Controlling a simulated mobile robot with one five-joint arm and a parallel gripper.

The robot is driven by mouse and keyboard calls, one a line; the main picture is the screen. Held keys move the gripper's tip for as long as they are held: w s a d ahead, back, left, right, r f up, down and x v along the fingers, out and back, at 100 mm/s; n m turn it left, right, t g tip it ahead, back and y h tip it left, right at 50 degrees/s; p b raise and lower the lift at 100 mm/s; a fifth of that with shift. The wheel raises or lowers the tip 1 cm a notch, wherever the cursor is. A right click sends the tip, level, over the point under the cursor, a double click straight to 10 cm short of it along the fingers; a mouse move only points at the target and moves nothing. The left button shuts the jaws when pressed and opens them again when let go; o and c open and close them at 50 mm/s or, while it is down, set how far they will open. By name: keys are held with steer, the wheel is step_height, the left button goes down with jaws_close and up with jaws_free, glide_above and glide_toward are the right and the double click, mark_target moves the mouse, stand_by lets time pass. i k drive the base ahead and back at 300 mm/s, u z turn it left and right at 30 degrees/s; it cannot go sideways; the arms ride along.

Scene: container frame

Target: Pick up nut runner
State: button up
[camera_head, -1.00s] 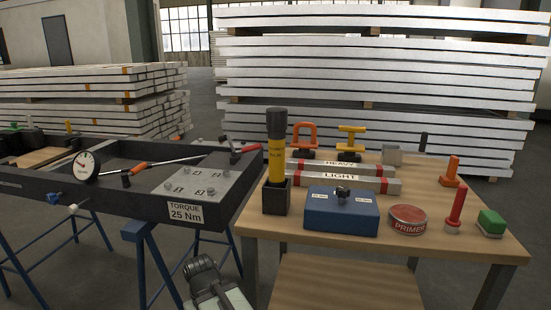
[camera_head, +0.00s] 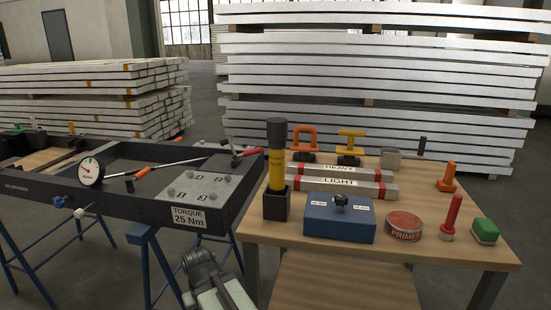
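A yellow and black cylindrical tool (camera_head: 277,162), which looks like the nut runner, stands upright in a square black holder (camera_head: 276,205). The holder is at the front left corner of the wooden table (camera_head: 405,252). The tool's lower end is hidden inside the holder. Part of my own arm (camera_head: 208,280) shows at the bottom, left of the table and below the tool, apart from both. My gripper's fingers are not visible.
A blue box (camera_head: 339,221), red primer tin (camera_head: 404,226), green block (camera_head: 485,231) and red-ended bars (camera_head: 342,181) share the table. A dark tray bench (camera_head: 128,207) with a torque wrench stands close left, with a narrow gap between. Stacked white beams (camera_head: 380,90) stand behind.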

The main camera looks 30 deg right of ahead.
mark_target(277, 126)
steer(key=u, duration=1.6)
steer(key=k, duration=0.6)
steer(key=u, duration=0.85)
